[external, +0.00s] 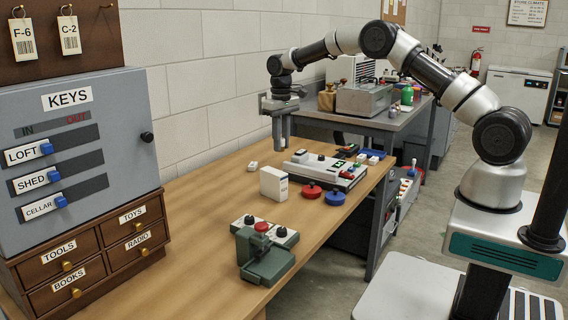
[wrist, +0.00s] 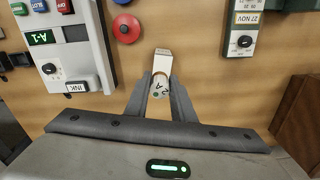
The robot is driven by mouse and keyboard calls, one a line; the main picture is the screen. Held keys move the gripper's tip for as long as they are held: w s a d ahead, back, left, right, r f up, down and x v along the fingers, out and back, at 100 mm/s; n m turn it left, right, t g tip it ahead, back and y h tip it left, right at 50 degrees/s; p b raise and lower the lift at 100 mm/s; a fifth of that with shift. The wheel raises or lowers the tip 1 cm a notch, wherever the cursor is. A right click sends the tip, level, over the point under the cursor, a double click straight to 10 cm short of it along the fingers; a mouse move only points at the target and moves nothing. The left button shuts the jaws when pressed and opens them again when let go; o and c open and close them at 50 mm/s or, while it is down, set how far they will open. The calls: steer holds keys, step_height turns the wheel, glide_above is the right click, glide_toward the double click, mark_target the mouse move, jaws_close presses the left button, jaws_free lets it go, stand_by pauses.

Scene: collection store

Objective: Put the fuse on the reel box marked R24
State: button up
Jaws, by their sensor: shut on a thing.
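My gripper (external: 280,148) hangs with its fingers pointing down above the wooden table. In the wrist view its fingertips (wrist: 161,90) are shut on a small pale piece marked 2A, the fuse (wrist: 159,88). The fuse cannot be made out in the external view. A white box (external: 273,184), likely the reel box, stands upright on the table, below my gripper and slightly nearer the camera. In the wrist view the white box (wrist: 163,58) shows just past the fingertips, partly hidden by them and the fuse. Its marking is too small to read.
A green device (external: 265,250) stands in front. A key cabinet (external: 75,160) is at left. The table's left-middle is clear.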

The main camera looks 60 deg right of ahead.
mark_target(281, 173)
step_height(281, 173, down, 8)
steer(key=shift+r, duration=0.1)
stand_by(0.4)
steer(key=shift+f, duration=0.25)
steer(key=o, duration=1)
steer(key=shift+r, duration=0.1)
